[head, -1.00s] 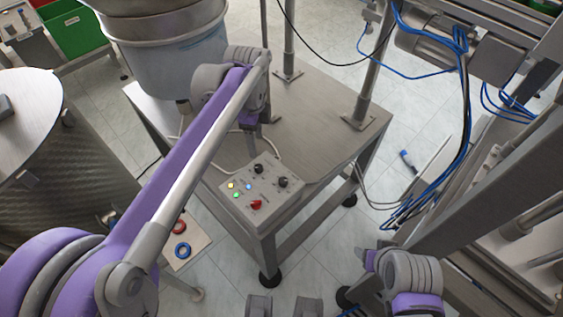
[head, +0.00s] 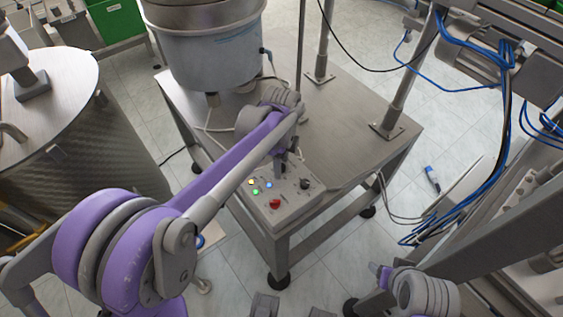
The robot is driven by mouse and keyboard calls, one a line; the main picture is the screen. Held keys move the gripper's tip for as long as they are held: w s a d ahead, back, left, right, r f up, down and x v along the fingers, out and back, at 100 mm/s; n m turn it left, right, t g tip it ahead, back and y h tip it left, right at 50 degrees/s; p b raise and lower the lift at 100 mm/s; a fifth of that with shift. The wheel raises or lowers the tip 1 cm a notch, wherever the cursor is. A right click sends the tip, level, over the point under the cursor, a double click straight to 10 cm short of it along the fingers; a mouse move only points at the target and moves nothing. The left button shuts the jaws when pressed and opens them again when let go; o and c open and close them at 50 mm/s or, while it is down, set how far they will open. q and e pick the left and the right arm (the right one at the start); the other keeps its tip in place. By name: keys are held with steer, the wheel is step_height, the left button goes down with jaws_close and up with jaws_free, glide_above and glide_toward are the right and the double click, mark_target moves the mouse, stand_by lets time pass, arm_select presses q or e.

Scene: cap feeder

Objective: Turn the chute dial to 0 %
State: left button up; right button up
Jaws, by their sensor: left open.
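The control box (head: 290,209) sits on the near corner of the steel table. Its sloped face carries two black dials and a red switch (head: 275,203). One black dial (head: 305,184) is in plain sight at the right. The other, farther back, is largely hidden by my left gripper (head: 284,168). That gripper is open and points down over the back of the box. I cannot tell whether it touches the dial. The dial markings are too small to read, so which one is the chute dial does not show. My right gripper is not in view; only part of my right arm shows at lower right.
A steel drum (head: 75,120) stands at left. Blue cables (head: 503,120) hang at right.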

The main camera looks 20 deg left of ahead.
arm_select(q)
jaws_close()
stand_by(0.5)
